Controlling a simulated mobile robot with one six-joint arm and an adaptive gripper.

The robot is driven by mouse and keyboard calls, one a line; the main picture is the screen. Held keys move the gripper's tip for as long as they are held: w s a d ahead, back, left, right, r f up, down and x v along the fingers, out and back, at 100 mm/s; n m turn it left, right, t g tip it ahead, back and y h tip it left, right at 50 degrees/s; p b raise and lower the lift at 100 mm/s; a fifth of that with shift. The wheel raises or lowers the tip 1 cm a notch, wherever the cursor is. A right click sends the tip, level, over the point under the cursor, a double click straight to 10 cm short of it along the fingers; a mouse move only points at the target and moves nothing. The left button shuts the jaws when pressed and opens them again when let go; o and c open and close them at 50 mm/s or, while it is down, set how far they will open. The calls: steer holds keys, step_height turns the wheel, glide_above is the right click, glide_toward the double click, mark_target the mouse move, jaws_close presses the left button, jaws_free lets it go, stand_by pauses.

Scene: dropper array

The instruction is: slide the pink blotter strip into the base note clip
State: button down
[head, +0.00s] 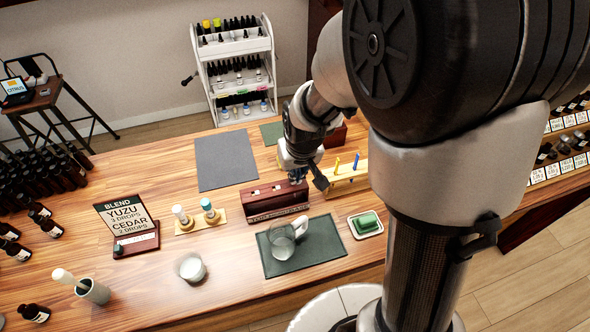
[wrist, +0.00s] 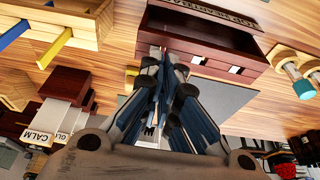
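The dark red clip block (head: 277,203) stands on the table, with lettering on its front. In the wrist view the block (wrist: 215,45) lies just beyond my fingertips, and two pale clip openings show. The fingertips cover the block's left end there. My gripper (head: 319,181) is at the block's right end in the head view. In the wrist view its fingers (wrist: 170,62) are nearly together, with a thin edge between the tips. I take this edge for the pink blotter strip, though its colour hardly shows. I cannot tell whether it touches a clip.
A pale wooden rack (head: 349,183) with a blue and a yellow strip stands right of the block. A glass mug (head: 283,243) on a dark mat (head: 318,251) is in front. Two droppers on a wooden stand (head: 203,221) are to the left.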

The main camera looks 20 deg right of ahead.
steer(key=shift+f, duration=0.15)
steer(key=c, duration=1.7)
jaws_free()
steer(key=v, duration=1.2)
steer(key=shift+t, duration=0.5)
steer(key=s+r+b, duration=0.1)
steer(key=s, duration=0.4)
steer(key=s+r+b, duration=0.1)
steer(key=s, duration=0.5)
steer(key=s+r+b, duration=0.1)
steer(key=s, duration=0.5)
steer(key=shift+s, duration=0.15)
